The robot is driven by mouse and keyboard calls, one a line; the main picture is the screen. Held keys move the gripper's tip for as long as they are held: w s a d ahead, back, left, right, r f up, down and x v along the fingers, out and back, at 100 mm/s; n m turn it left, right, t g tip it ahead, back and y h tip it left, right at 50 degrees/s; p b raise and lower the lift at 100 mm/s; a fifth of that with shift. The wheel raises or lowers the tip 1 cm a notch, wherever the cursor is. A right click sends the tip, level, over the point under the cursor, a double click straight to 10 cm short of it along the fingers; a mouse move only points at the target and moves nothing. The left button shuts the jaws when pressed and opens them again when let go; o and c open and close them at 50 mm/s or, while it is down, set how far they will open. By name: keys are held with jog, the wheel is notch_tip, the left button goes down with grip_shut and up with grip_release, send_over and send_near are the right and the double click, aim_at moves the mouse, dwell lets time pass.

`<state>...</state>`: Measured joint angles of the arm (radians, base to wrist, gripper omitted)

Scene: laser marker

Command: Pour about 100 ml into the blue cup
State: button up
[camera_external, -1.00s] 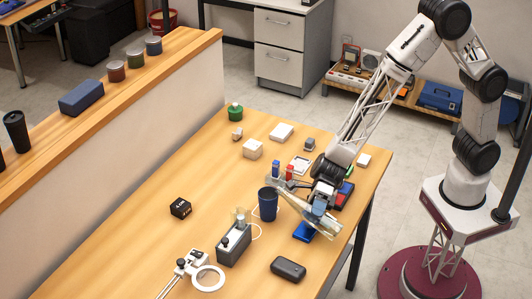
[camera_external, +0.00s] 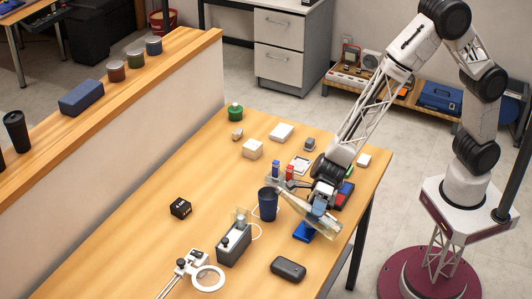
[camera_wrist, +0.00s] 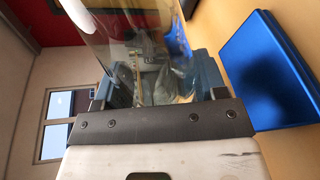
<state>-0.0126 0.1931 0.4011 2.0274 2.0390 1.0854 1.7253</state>
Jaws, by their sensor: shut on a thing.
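The dark blue cup (camera_external: 268,206) stands upright on the wooden table in the external view. My gripper (camera_external: 318,208) is just right of it, shut on a clear bottle (camera_external: 326,222). The bottle is tilted, with its narrow neck up and left toward the cup's rim and its wide base low on the right. In the wrist view the clear bottle (camera_wrist: 135,40) fills the space between my fingers. The liquid level, and whether any liquid is flowing, cannot be made out.
A blue flat object (camera_external: 304,231) lies below the bottle; a blue slab also shows in the wrist view (camera_wrist: 268,65). A grey device (camera_external: 234,245) stands left of the cup. A black case (camera_external: 288,268) lies in front. Small red and blue items stand behind the cup.

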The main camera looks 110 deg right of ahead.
aim_at(301, 200)
jog(key=shift+f, duration=0.15)
dwell(0.3)
jog(key=shift+w+d+f+n, duration=0.15)
jog(key=shift+f+n, duration=0.05)
jog(key=shift+n, duration=0.2)
jog(key=shift+w+d+r+n+h, duration=0.25)
jog(key=shift+r+n, duration=0.1)
jog(key=shift+r, duration=0.25)
jog(key=shift+w+d+r+n+h, duration=0.15)
jog(key=shift+d+r+n+h, duration=0.15)
jog(key=shift+r, duration=0.3)
jog(key=d+n, duration=0.1)
jog(key=w+r+n+h, duration=0.1)
jog(key=n, duration=0.1)
jog(key=shift+w+d+t, duration=0.25)
jog(key=shift+d+t, duration=0.1)
jog(key=shift+t, duration=0.05)
jog(key=shift+w+d+r+n+t+h, duration=0.15)
jog(key=shift+r+n+t+h, duration=0.15)
jog(key=shift+n, duration=0.3)
jog(key=shift+w+d+r+n+t+h, duration=0.1)
jog(key=shift+n+t+h, duration=0.1)
jog(key=shift+n+h, duration=0.25)
jog(key=shift+w+d+f+n+t+h, duration=0.1)
jog(key=shift+w+d+n+t+h, duration=0.15)
jog(key=shift+n, duration=0.45)
jog(key=shift+w+d+f+n+t+h, duration=0.1)
jog(key=shift+w+d+n+t+h, duration=0.2)
jog(key=shift+n, duration=0.4)
